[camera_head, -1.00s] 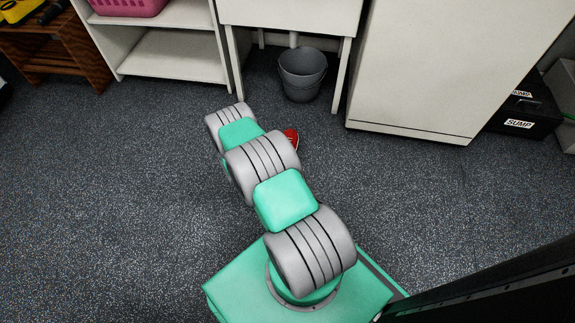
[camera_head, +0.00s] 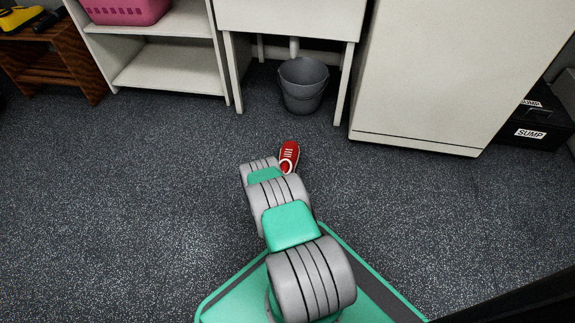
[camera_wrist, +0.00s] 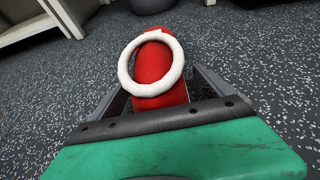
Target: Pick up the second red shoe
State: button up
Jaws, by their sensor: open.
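A red shoe (camera_head: 290,151) with white laces and a white collar lies on the dark speckled floor, just beyond the end of my arm in the head view. Its toe points away toward the bucket. In the wrist view the red shoe (camera_wrist: 152,63) is close in front, its white collar ring facing me. My gripper (camera_wrist: 165,88) is open, with a dark finger on either side of the shoe's near end. I cannot tell whether the fingers touch it. In the head view my arm hides the gripper.
A grey bucket (camera_head: 303,85) stands beneath a white sink unit (camera_head: 288,22) beyond the shoe. A white cabinet (camera_head: 430,75) is to the right, with black SUMP boxes (camera_head: 532,125) beside it. White shelves (camera_head: 165,70) hold a pink basket (camera_head: 125,8). Floor around the shoe is clear.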

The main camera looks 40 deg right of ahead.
jog(key=shift+c, duration=0.4)
jog(key=shift+r, duration=0.1)
jog(key=c, duration=1.7)
